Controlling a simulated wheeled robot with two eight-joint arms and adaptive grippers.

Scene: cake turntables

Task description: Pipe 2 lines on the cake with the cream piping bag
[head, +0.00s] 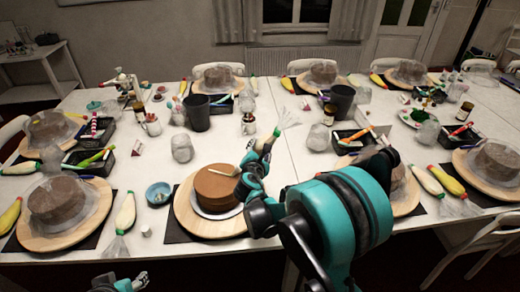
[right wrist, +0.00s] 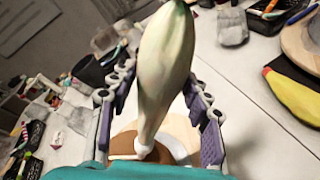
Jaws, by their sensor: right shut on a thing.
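The brown round cake (head: 214,190) sits on a round wooden board (head: 190,218) in the front middle of the table. A pale cream-coloured line (head: 222,173) lies on its top. My right gripper (head: 254,172) is at the cake's right edge, shut on the cream piping bag (head: 270,139). In the right wrist view the pale bag (right wrist: 165,60) stands between the two fingers, its narrow tip down over the cake (right wrist: 125,141), close to the white line (right wrist: 122,157). Whether the tip touches the cake is unclear. My left gripper (head: 122,284) is low at the front left, away from the cake; its fingers are small and unclear.
A covered cake (head: 57,200) is at the far left. A black cup (head: 198,112) and a clear crumpled thing (head: 182,148) stand behind. My right arm hides part of the right side.

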